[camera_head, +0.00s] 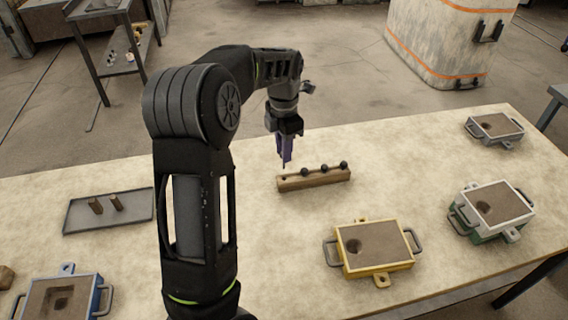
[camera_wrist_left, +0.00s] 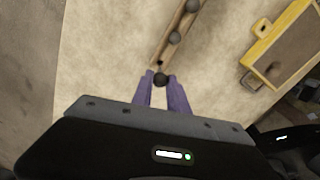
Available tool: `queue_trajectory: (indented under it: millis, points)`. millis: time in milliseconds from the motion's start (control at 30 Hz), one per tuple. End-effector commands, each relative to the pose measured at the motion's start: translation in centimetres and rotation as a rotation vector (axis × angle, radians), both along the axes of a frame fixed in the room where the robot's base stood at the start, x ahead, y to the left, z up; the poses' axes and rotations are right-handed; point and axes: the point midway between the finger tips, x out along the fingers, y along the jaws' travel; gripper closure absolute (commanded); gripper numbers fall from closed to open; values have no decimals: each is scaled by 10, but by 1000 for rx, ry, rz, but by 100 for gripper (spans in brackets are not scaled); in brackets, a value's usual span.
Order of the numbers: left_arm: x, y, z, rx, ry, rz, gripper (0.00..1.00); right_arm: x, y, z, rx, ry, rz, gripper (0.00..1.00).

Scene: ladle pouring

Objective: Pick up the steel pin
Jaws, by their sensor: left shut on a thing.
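A wooden rack (camera_head: 315,180) stands in the middle of the table with several dark, round-headed pins (camera_head: 323,168) along its top. My left gripper (camera_head: 285,162) is over the rack's left end, its purple fingers pointing down. A dark spot like a hole shows in the rack (camera_wrist_left: 169,47) just beyond this pin. The held pin's shaft is mostly hidden, and I cannot tell whether its lower end is clear of the rack. My right gripper is out of view.
A yellow mould box (camera_head: 372,264) stands right of the rack. A blue-framed box (camera_head: 62,278) and a grey tray (camera_head: 75,215) with two brown pieces are at left. A box on a green base (camera_head: 494,200) and a grey box (camera_head: 494,128) are at right. Bare tabletop surrounds the rack.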

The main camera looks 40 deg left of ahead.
Motion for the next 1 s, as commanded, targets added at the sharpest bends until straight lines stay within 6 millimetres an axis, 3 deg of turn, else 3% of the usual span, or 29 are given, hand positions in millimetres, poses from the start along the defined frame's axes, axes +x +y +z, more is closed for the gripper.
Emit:
queue_trajectory:
  millis: [200,1000]
  points:
    - [0,0,23,0,0,0,100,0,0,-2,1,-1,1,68]
    - [1,0,30,0,0,1,100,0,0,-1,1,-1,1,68]
